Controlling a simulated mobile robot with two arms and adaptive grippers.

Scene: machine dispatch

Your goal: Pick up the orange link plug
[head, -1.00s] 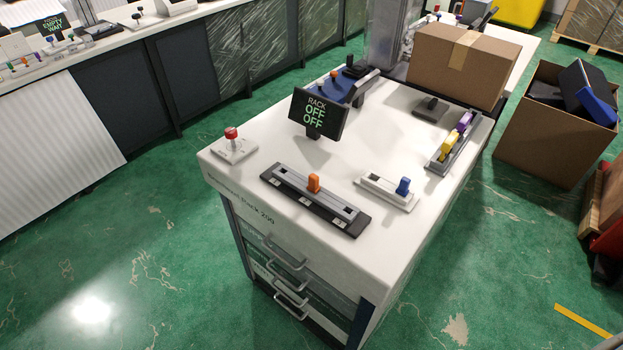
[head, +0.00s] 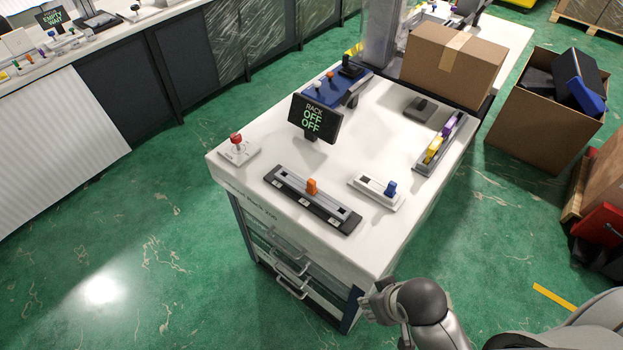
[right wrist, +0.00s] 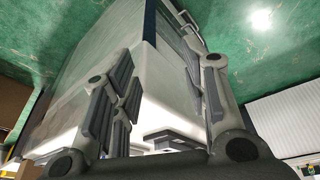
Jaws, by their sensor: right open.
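The orange link plug (head: 311,187) stands upright in the middle of a dark slotted rail (head: 340,216) near the front edge of the white cabinet top. My right gripper (head: 374,301) is at the cabinet's front right corner, low and well apart from the plug. In the right wrist view its two fingers (right wrist: 160,75) are spread with nothing between them, and the cabinet's side and drawer handles show beyond. The plug does not show clearly in that view. My left gripper is not in view.
On the cabinet (head: 388,250) are a red-knobbed switch (head: 237,145), a rack display (head: 314,118) reading OFF OFF, a blue plug (head: 390,188) in a white holder and a rail with yellow and purple plugs (head: 433,150). A cardboard box (head: 452,62) stands behind. Green floor is open at left.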

